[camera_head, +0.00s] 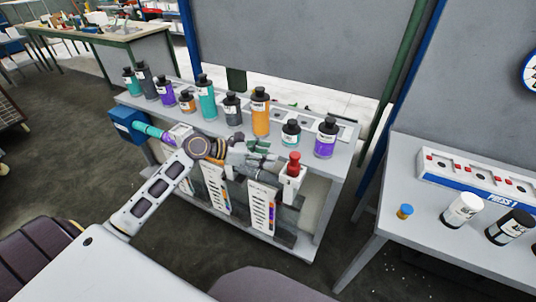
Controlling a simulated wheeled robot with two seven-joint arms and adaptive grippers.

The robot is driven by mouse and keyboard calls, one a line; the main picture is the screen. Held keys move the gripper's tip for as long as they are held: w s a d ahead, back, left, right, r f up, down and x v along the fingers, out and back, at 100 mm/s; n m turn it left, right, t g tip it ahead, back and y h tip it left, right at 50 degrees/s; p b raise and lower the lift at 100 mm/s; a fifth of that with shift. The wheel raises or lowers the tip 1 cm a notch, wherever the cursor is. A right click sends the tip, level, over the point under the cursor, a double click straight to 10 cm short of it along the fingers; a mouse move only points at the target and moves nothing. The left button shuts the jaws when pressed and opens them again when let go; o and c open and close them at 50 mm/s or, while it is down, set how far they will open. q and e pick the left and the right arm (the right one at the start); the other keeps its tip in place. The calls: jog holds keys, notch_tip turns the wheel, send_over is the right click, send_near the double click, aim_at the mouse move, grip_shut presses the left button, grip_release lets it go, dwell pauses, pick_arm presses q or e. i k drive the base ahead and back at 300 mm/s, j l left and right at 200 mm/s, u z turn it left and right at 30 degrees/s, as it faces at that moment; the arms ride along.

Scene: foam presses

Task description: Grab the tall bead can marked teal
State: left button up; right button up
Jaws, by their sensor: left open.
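The tall teal can (206,101) with a black cap stands upright in the row on the grey bench (181,115), between a small orange can and a dark grey can. A smaller teal can (130,82) stands at the row's left end, and a short teal can (291,134) stands towards the right. My left gripper (268,157) is at the bench's front edge, to the right of the tall teal can and nearer the camera, apart from it. It is open, with nothing seen between its fingers. My right gripper is not in view.
A tall orange can (260,115) and a purple-banded can (326,139) share the row. A red-topped white holder (292,175) is close right of my gripper. A blue box (127,126) hangs at the bench's left end. A press table (400,228) stands right.

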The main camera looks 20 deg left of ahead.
aim_at(204, 86)
jog(key=u, duration=1.35)
